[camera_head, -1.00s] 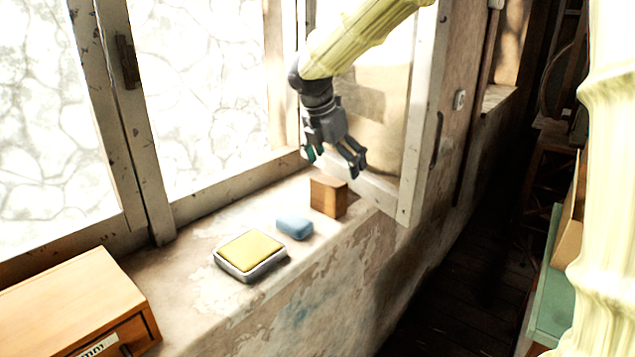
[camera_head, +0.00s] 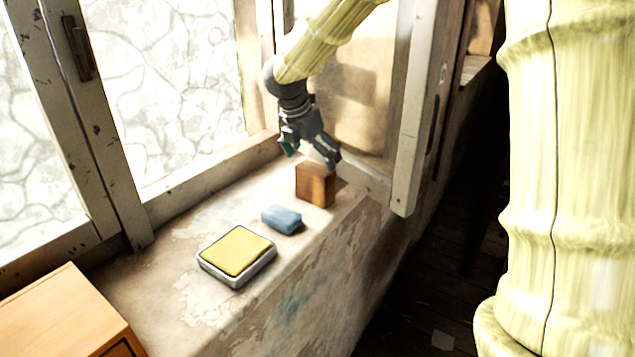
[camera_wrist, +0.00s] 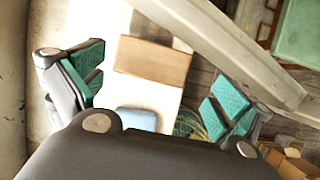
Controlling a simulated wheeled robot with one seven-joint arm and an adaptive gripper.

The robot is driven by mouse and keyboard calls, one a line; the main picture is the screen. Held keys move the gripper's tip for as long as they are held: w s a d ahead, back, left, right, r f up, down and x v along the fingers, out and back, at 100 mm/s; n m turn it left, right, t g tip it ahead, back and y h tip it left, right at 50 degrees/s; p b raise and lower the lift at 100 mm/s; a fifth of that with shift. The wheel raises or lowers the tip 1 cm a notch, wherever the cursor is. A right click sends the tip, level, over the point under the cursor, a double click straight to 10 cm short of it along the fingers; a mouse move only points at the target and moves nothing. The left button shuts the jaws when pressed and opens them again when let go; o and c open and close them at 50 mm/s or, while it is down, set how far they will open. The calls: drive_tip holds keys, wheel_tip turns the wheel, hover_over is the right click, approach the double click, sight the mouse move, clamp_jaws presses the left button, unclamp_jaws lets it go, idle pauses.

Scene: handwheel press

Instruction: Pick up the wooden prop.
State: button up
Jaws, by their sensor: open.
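The wooden prop (camera_head: 316,185) is a small brown block standing on the window sill near the open casement. It also shows in the wrist view (camera_wrist: 152,61), lying between the lines of my two fingers and beyond their tips. My gripper (camera_head: 311,158) is open and empty, just above and slightly behind the block in the head view. Its green finger pads stand wide apart in the wrist view (camera_wrist: 158,90). I cannot tell whether either finger touches the block.
A blue soap-like block (camera_head: 282,219) lies close in front of the prop. A yellow pad in a pale tray (camera_head: 238,275) and a wooden box (camera_head: 66,322) are farther left. The casement frame (camera_head: 413,120) stands close right of the prop.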

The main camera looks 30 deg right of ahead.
sight(316, 168)
drive_tip(key=w+f, duration=0.2)
drive_tip(key=p, duration=0.1)
drive_tip(key=shift+w+d+f, duration=0.25)
drive_tip(key=shift+w+f, duration=0.15)
drive_tip(key=shift+s+d+f+p, duration=0.2)
drive_tip(key=shift+s+d+f, duration=0.1)
drive_tip(key=shift+s, duration=0.35)
drive_tip(key=shift+s+d+f+p, duration=0.15)
drive_tip(key=shift+s+f+p, duration=0.1)
drive_tip(key=shift+s, duration=0.35)
drive_tip(key=shift+s+d+f, duration=0.1)
drive_tip(key=shift+f, duration=0.1)
drive_tip(key=shift+w+a+f, duration=0.25)
drive_tip(key=shift+w, duration=0.1)
drive_tip(key=shift+s+f, duration=0.1)
drive_tip(key=shift+s, duration=0.05)
drive_tip(key=c, duration=0.8)
drive_tip(key=shift+w+d+r+b, duration=0.1)
drive_tip(key=shift+w+r+b, duration=0.1)
drive_tip(key=shift+r+b, duration=0.25)
drive_tip(key=r, duration=0.3)
drive_tip(key=w+r+b, duration=0.1)
drive_tip(key=r, duration=0.1)
drive_tip(key=shift+d+r, duration=0.1)
clamp_jaws()
wheel_tip(316, 168, up, 12)
drive_tip(key=b, duration=0.2)
drive_tip(key=shift+s, duration=0.15)
